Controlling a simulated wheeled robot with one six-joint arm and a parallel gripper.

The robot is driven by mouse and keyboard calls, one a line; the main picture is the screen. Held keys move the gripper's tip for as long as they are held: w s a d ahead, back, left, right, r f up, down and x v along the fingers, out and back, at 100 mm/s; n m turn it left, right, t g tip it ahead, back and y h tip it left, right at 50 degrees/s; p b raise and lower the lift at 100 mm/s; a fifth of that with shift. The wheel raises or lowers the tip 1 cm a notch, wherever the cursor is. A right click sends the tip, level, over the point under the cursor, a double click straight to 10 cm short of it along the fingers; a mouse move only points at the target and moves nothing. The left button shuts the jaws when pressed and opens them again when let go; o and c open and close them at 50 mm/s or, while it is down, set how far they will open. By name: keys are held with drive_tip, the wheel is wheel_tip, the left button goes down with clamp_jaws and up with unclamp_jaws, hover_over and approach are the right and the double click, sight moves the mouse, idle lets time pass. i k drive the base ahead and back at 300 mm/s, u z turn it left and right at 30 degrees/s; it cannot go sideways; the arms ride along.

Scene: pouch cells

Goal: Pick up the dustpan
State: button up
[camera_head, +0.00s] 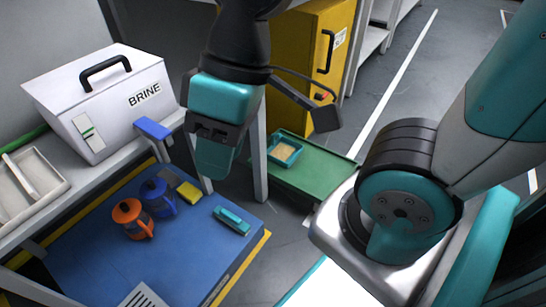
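I cannot pick out a dustpan for certain. A small teal tray with tan contents (284,150) lies on the green bench top at the centre. A teal, handle-like object (232,219) lies on the blue platform. A blue object (153,129) sits at the shelf's edge; its shape is not clear. My gripper (214,165) points down above the gap between the blue platform and the green bench, apart from all of these. Its fingers are seen edge-on, so its opening is hidden.
A blue platform (95,247) holds an orange jug (130,217), a blue jug (158,195) and a yellow block (189,193). A white BRINE box (110,105) stands on the left shelf. A yellow cabinet (300,45) stands behind. Grey floor (400,85) is clear at upper right.

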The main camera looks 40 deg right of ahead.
sight(283, 151)
drive_tip(key=u, duration=0.45)
drive_tip(key=k, duration=1.15)
drive_tip(key=z, duration=0.15)
drive_tip(key=i, duration=0.45)
drive_tip(key=z, duration=0.9)
drive_tip(key=i, duration=0.85)
drive_tip(key=z, duration=0.1)
